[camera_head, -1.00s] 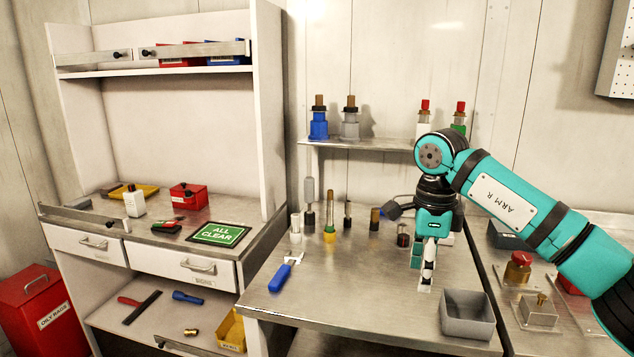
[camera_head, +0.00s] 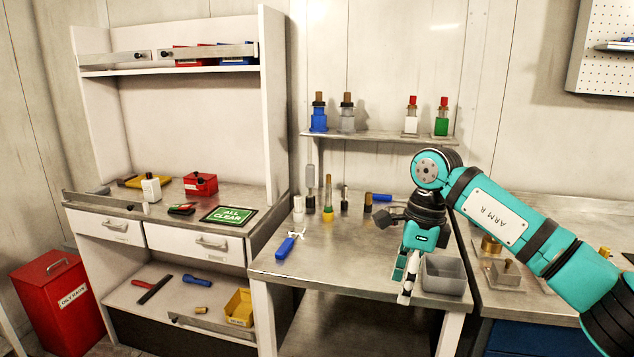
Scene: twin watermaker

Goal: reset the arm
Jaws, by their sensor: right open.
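My right arm (camera_head: 490,208), teal and marked ARM R, comes in from the right of the head view. Its gripper (camera_head: 405,294) points down at the front right of the steel table, open, with nothing seen between its fingers. It is just left of a grey open bin (camera_head: 444,274) and overlaps its left edge in the picture; I cannot tell whether they touch. My left gripper is not in view.
A blue-handled tool (camera_head: 286,247) lies on the steel table (camera_head: 330,268), with several upright tools behind it. Bottles stand on the wall shelf (camera_head: 380,136). A white cabinet with an ALL CLEAR sign (camera_head: 229,215) is left. A red OILY RAGS bin (camera_head: 62,300) stands on the floor.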

